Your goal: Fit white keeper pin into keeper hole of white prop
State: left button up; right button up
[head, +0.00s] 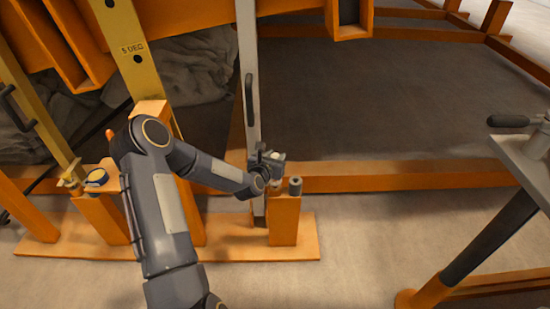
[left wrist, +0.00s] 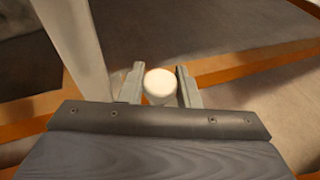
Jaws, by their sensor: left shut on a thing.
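The white prop (head: 250,80) stands nearly upright in the middle of the head view, with a dark handle on its face. It also shows as a pale bar at the upper left of the left wrist view (left wrist: 75,45). My left gripper (head: 273,159) is at the prop's lower part, just to its right in the picture. It is shut on the white keeper pin, whose round white head (left wrist: 160,83) shows between the fingers in the left wrist view. The pin's shank and the keeper hole are hidden. My right gripper is not in view.
An orange post (head: 284,220) with a grey cylinder (head: 295,186) on top stands right below my left gripper. The sandbed (head: 390,100) fills the back. A grey stand with a black handle (head: 508,121) is at right.

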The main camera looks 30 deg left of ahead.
pick_arm(q)
jog(key=shift+b, duration=0.6)
dwell(1.1)
jog(key=shift+f+b, duration=4)
jog(key=shift+f, duration=0.1)
jog(key=o, duration=1.1)
jog(key=shift+c, duration=0.2)
jog(key=shift+r, duration=0.1)
jog(key=p+v, duration=0.2)
jog(key=v, duration=0.5)
jog(key=shift+s, duration=0.4)
jog(key=shift+d+r, duration=0.1)
